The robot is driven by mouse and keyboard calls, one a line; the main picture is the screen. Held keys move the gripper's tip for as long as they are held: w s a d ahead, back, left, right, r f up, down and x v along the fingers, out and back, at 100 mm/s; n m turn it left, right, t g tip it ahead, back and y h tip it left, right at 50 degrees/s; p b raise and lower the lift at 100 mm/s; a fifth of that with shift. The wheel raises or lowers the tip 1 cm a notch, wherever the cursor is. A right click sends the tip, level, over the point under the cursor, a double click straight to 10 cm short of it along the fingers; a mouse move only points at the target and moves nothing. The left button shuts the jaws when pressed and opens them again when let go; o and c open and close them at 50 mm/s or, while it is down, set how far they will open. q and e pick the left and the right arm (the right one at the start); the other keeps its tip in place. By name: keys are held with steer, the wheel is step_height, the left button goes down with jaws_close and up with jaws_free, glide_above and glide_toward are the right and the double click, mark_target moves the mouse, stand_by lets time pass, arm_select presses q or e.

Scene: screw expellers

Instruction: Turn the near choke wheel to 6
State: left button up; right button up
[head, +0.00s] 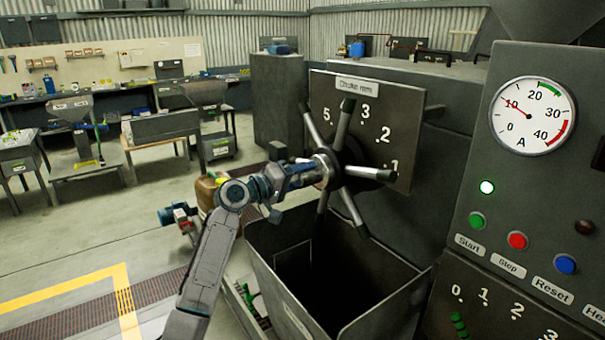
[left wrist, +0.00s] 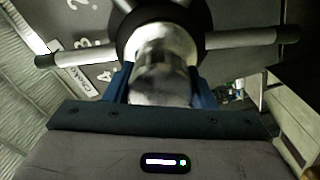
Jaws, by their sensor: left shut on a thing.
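The choke wheel (head: 357,172) has several metal spokes with black ends and stands in front of a dark plate (head: 400,118) labelled "Choke mm". The plate's numbers 5, 3, 2 and 1 show; a 6 cannot be seen, and the wheel and gripper cover part of the plate. One spoke's black end lies by the 1. My left gripper (head: 318,168) is at the wheel's centre. In the left wrist view its blue fingers (left wrist: 160,88) are on both sides of the round metal hub (left wrist: 160,65), shut on it. My right gripper is not in view.
An open dark bin (head: 275,268) stands below the wheel. Benches stand at the back left; the floor between is mostly clear.

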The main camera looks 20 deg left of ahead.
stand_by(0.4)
arm_select(q)
steer(key=o, duration=1.4)
steer(key=shift+s+a+f, duration=0.15)
steer(key=shift+s+a, duration=0.1)
steer(key=shift+b+v, duration=2.35)
steer(key=shift+v, duration=2.7)
